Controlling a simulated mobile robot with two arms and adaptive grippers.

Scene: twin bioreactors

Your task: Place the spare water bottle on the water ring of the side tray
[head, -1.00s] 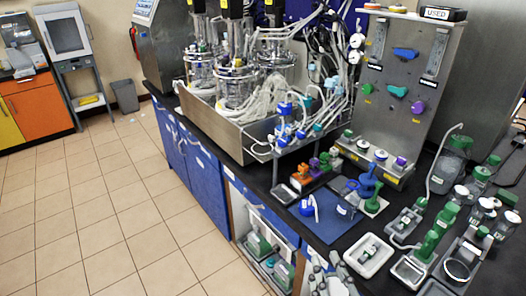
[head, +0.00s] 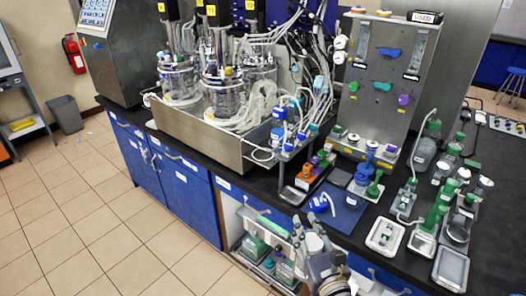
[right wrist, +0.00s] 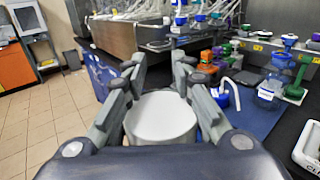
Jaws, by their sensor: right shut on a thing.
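My right gripper (head: 314,226) is at the lower middle of the head view, in front of the bench edge. In the right wrist view its fingers (right wrist: 160,95) are closed around a white round-topped thing (right wrist: 160,118). Only its pale top and upper side show, so I cannot tell whether it is the spare water bottle. In the head view the held thing is not clear. A long grey tray with a round ring (head: 457,234) lies at the right of the bench; I cannot tell whether this is the water ring. My left gripper is not in view.
A blue mat (head: 343,222) bears a small blue-capped bottle (head: 318,203). White tray (head: 385,236) and grey tray (head: 451,268) lie to the right. Green-capped bottles (head: 425,150) crowd the back right. A steel tub with glass vessels (head: 205,140) stands left. Open floor lies left.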

